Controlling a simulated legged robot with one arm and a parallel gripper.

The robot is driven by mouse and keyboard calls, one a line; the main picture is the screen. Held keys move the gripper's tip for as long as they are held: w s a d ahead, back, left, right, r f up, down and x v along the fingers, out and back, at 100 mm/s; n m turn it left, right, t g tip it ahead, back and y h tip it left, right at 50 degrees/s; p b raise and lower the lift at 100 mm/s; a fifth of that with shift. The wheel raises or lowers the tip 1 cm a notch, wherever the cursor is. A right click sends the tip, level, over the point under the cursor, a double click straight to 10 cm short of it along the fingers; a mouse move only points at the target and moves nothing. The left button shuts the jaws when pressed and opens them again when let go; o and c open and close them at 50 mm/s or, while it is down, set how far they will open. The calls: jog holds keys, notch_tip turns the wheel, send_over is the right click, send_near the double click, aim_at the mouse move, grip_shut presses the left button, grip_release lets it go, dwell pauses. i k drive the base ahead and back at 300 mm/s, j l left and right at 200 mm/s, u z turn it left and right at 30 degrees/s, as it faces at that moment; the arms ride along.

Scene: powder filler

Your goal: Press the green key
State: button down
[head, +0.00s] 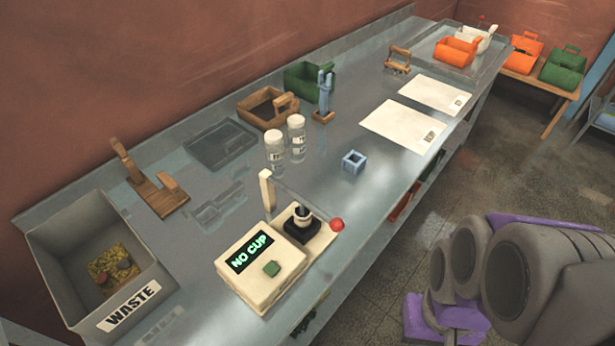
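The powder filler (262,290) is a cream box on the metal bench, at the lower middle of the head view. Its dark display (249,253) reads "NO CUP" in green letters. My arm, grey and purple, fills the lower right over the floor, apart from the filler. My gripper's fingers cannot be made out.
A grey WASTE bin (98,222) stands left of the filler. Two clear bottles (297,138) and a small blue square frame (354,161) stand behind it. White sheets (405,126), baskets and a wooden stand (150,185) are on the bench (340,205). Floor in front is clear.

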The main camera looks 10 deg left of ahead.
aim_at(272, 268)
jog(key=u, duration=1.4)
